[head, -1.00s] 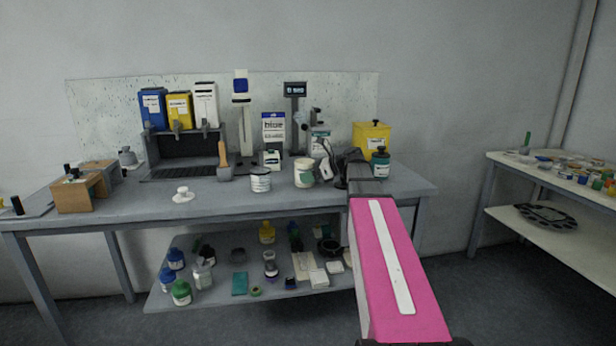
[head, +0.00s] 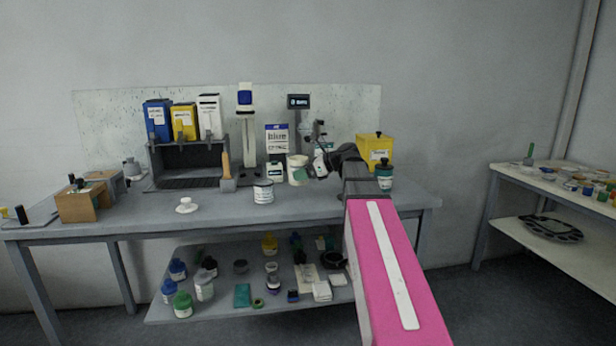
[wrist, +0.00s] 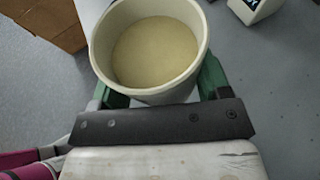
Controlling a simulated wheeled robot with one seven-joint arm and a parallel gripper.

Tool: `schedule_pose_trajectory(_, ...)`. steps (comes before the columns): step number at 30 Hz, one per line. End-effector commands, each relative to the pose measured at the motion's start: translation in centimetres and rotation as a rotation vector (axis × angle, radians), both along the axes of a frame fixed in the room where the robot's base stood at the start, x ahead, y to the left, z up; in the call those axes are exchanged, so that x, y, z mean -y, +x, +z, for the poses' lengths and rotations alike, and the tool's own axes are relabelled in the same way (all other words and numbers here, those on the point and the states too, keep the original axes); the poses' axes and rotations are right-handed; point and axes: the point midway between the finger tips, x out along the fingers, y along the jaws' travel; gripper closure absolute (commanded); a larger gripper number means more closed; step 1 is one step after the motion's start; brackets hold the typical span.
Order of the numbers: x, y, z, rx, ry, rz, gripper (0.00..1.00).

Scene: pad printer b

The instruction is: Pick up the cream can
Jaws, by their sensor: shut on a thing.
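The cream can (head: 298,168) is held at the end of my arm, over the right half of the workbench in the head view. In the wrist view the can (wrist: 155,88) is open at the top, with a pale yellowish fill inside. My gripper (wrist: 158,95) has a green finger on each side of the can and is shut on it. In the head view my gripper (head: 312,168) reaches the can from its right side. The can looks upright and seems a little above the bench top; its underside is hidden in the wrist view.
A white labelled can (head: 263,192) stands in front and left on the bench (head: 225,206). A dark green bottle (head: 384,176) and a yellow box (head: 375,147) stand to the right. A wooden-handled tool (head: 226,168) stands left. The front bench strip is mostly clear.

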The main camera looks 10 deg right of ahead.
Motion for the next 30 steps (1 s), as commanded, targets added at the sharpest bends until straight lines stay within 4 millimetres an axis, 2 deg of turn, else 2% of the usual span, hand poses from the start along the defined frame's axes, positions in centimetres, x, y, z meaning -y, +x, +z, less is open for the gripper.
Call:
schedule_pose_trajectory(18, -4.8, -1.9, 3.1, 0.002, 0.001, 0.0, 0.66)
schedule_pose_trajectory(30, -6.6, -2.5, 4.3, 0.002, 0.0, -0.001, 0.66)
